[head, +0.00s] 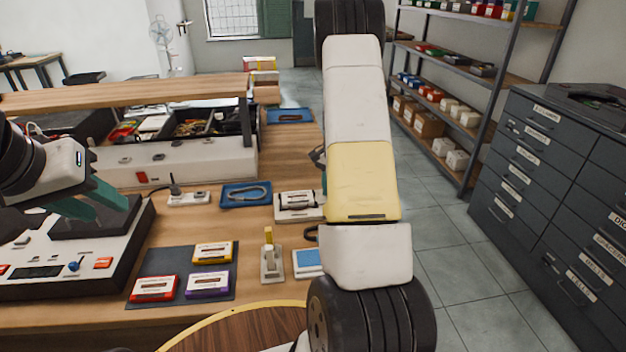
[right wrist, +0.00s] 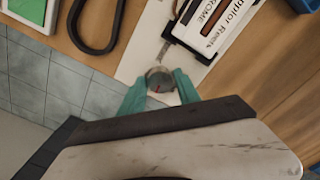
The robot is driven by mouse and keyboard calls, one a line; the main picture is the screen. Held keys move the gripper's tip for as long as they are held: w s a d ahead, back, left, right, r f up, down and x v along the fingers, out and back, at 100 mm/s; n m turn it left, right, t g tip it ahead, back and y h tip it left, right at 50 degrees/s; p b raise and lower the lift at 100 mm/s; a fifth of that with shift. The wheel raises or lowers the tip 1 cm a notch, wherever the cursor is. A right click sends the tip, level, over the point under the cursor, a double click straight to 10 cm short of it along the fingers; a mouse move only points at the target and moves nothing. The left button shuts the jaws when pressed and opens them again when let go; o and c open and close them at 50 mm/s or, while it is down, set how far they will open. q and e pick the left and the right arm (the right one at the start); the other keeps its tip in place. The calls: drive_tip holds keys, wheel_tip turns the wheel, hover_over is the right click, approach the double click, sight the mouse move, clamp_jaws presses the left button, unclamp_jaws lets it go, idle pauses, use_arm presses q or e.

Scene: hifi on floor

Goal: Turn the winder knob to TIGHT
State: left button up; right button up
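The winder (head: 299,206) is a pale unit with a cassette on it, right of the blue tray and partly behind my right arm in the head view. In the right wrist view, the round grey winder knob (right wrist: 160,77) has a small red mark near its lower edge. My right gripper (right wrist: 161,88) has a green finger on each side of the knob, seemingly touching it. No TIGHT label is readable. My left gripper (head: 93,202) is open and empty above the deck (head: 62,262).
Three cassettes lie on a dark mat (head: 172,262). A small stand (head: 270,262) and a blue-white box (head: 308,262) are near the winder. A blue tray (head: 246,193) holds a dark loop. A raised shelf (head: 150,92) spans the bench back.

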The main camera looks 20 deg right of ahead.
drive_tip(key=shift+o, duration=0.8)
drive_tip(key=shift+r, duration=3.9)
